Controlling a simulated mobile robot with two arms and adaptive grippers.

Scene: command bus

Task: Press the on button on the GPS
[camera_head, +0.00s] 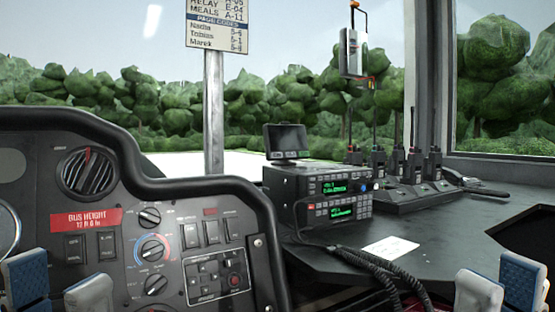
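The GPS (286,140) is a small dark-framed unit with a blank, dark screen. It sits on top of the black radio box, right of the dashboard, with small controls along its lower edge that are too small to read. My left gripper (60,288) is at the bottom left, low in front of the dashboard, its two blue-and-white fingers apart with nothing between them. My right gripper (500,289) is at the bottom right, in front of the side console; its fingers look apart and empty. Both grippers are well away from the GPS, and their lower parts are cut off.
The radio box (330,189) has green displays and a coiled cord (385,272). Several handheld radios (415,165) stand in a charger to its right. A white card (391,246) lies on the console (450,235). A sign post (214,115) rises behind the dashboard (180,210).

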